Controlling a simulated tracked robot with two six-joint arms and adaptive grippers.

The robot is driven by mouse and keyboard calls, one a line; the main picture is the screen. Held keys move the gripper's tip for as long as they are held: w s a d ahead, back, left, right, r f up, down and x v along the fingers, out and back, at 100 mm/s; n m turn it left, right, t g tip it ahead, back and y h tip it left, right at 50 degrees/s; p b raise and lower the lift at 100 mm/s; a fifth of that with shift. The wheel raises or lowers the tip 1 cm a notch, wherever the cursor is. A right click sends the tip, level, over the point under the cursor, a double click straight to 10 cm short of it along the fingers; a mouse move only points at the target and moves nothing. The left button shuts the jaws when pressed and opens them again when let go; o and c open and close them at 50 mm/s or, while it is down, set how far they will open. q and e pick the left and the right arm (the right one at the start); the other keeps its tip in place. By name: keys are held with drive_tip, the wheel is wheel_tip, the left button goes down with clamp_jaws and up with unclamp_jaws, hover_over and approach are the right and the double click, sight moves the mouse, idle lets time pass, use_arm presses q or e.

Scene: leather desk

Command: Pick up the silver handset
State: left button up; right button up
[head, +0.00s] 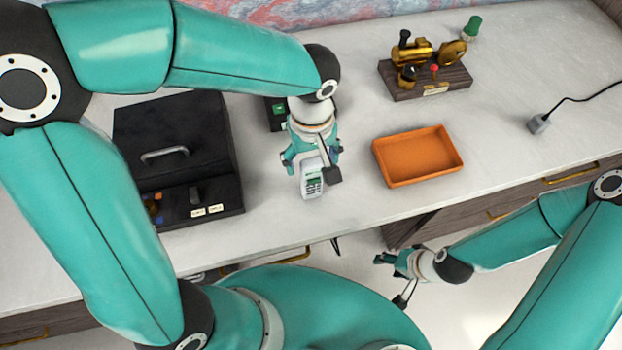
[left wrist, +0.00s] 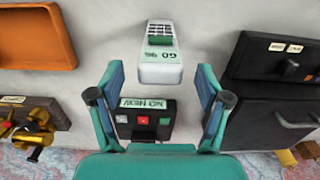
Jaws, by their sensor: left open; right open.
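The silver handset (head: 312,184) lies on the pale desk top near its front edge; it is pale, with a keypad and a green-lettered label. In the left wrist view the handset (left wrist: 160,68) lies just beyond the fingertips, roughly centred between them. My left gripper (head: 311,168) is open over the handset and partly hides it in the head view; its two fingers also show in the left wrist view (left wrist: 160,84). Nothing is between the fingers that I can see gripped. My right gripper (head: 393,280) is open and empty, low in front of the desk.
A black case (head: 180,135) with a handle stands left of the handset. A small dark button box (left wrist: 145,122) sits behind it. An orange tray (head: 416,156) is to the right. A brass device on a wooden base (head: 428,80) stands farther back. A grey plug (head: 538,124) lies right.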

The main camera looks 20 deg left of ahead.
use_arm(q)
clamp_jaws()
drive_tip(key=shift+r, duration=0.1)
idle(0.4)
